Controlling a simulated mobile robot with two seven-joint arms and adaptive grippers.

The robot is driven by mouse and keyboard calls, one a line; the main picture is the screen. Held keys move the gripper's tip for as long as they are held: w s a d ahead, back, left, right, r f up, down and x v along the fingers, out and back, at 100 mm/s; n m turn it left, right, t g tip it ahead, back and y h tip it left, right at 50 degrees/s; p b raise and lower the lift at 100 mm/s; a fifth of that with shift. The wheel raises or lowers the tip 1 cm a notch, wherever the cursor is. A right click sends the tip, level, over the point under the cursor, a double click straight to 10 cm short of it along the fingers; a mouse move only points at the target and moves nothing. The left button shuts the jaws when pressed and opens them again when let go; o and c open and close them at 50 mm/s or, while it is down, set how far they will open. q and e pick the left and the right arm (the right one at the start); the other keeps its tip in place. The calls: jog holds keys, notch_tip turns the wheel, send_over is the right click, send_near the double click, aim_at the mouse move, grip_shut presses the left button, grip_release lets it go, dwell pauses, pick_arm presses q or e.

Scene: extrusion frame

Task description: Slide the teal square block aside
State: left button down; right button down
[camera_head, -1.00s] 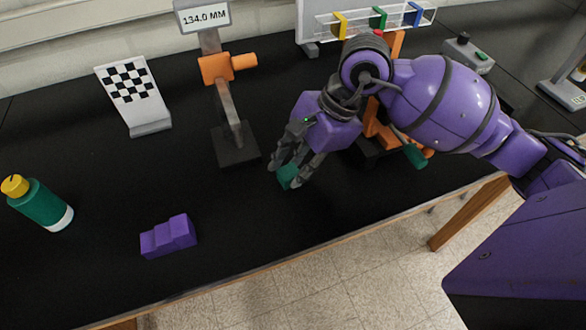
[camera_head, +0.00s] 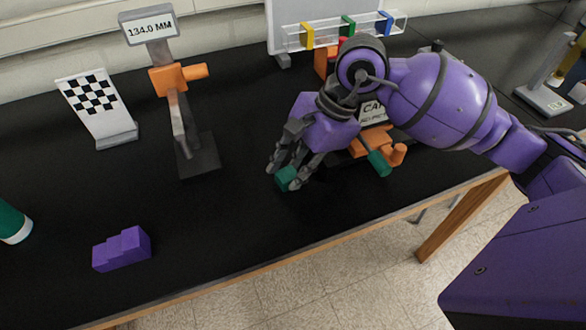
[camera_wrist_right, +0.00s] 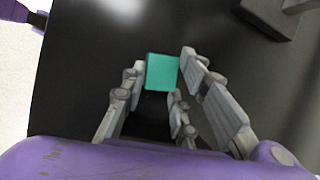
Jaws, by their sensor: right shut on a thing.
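The teal square block (camera_head: 286,178) is on or just above the black table, near its middle front; I cannot tell if it touches the surface. My right gripper (camera_head: 292,172) is shut on it, with the fingers reaching down around its sides. In the right wrist view the teal block (camera_wrist_right: 162,72) sits between the fingertips of my right gripper (camera_wrist_right: 162,80). My left gripper is not in view.
A purple stepped block (camera_head: 122,249) lies at the front left. A gauge stand (camera_head: 197,155) and a checkered board (camera_head: 97,105) stand behind. An orange and green fixture (camera_head: 378,160) is right of the gripper. The table (camera_head: 215,225) in front is clear.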

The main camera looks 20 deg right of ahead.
aim_at(294, 173)
jog(key=c, duration=1.3)
grip_release()
notch_tip(294, 173, up, 10)
